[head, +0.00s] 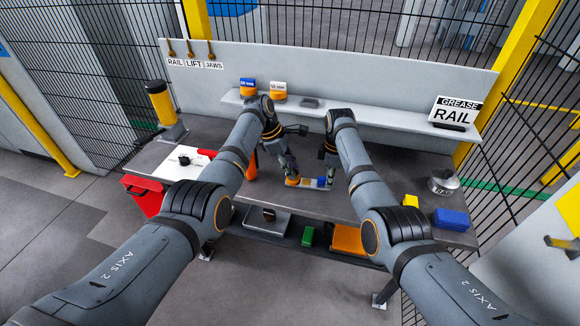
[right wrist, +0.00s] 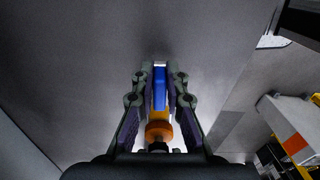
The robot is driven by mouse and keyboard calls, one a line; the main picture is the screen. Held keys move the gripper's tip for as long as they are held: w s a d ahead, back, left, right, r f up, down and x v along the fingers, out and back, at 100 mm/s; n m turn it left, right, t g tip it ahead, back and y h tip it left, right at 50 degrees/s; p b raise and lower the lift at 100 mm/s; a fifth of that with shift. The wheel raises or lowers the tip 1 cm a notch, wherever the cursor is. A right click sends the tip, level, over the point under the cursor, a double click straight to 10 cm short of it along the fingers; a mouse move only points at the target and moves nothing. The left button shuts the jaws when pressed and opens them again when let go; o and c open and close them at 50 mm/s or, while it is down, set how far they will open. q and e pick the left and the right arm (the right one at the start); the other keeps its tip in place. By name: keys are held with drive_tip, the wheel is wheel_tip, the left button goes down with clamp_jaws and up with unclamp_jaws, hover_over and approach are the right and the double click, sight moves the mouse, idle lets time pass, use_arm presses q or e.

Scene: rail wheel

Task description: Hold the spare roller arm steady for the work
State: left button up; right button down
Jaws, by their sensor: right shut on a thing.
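The spare roller arm (head: 308,183) shows small in the head view, with a blue end and a yellow-orange end low over the table. In the right wrist view the roller arm (right wrist: 160,102) lies lengthwise between the fingers, with its orange roller toward the palm. My right gripper (right wrist: 160,78) is shut on it; in the head view this gripper (head: 328,172) is at the part's right end. My left gripper (head: 289,166) is just left of it, pointing down. Its fingertips are too small and covered to tell open from shut.
The grey table (head: 380,203) is mostly bare at right. A shelf (head: 370,113) with small boxes runs along the back.

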use_arm(q)
drive_tip(key=shift+o, duration=1.1)
drive_tip(key=shift+a, duration=0.1)
drive_tip(key=v, duration=1.2)
drive_tip(key=shift+s, duration=0.1)
